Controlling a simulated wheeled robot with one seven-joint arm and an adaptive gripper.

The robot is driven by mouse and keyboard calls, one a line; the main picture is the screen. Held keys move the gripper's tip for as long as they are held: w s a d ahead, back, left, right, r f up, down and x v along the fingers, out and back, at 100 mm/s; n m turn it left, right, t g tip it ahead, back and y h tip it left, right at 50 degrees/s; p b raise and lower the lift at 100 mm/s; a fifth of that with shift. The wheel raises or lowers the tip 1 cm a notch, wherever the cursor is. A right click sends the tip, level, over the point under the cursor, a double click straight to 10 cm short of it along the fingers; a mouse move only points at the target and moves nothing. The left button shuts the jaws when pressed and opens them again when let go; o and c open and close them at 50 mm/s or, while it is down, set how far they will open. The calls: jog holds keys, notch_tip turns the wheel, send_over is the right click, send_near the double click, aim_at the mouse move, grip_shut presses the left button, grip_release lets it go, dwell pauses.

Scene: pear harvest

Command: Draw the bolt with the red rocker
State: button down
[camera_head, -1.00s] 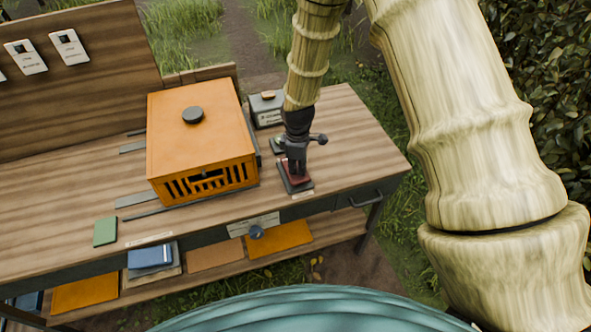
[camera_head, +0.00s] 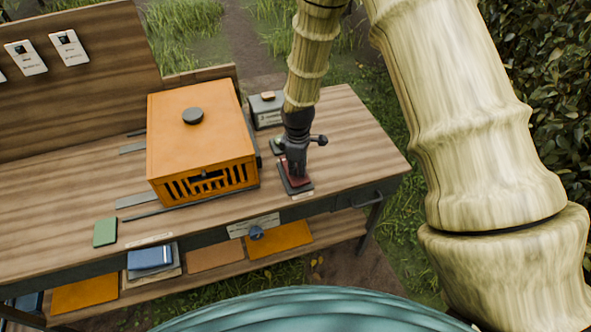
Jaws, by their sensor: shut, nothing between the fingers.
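The red rocker (camera_head: 297,183) sits on a dark base (camera_head: 304,191) on the bench top, right of the orange box. My gripper (camera_head: 295,172) points down over the rocker, its fingers shut and empty. The fingertips are at the rocker and seem to touch it, but I cannot tell for sure. They hide part of it. The orange box (camera_head: 200,135) has a black knob on top and a slotted front. A small dark part (camera_head: 206,175) shows behind the slots; I cannot tell whether it is the bolt.
A grey box (camera_head: 267,112) with a tan top stands behind my gripper. A green block (camera_head: 105,232) lies at the bench's front left. A blue knob (camera_head: 256,233) is on the bench front. The bench top (camera_head: 350,135) is clear at right.

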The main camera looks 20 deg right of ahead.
aim_at(297, 175)
jog(key=shift+r+p, duration=2.15)
jog(key=shift+r, duration=1.2)
jog(key=shift+s+d, duration=0.1)
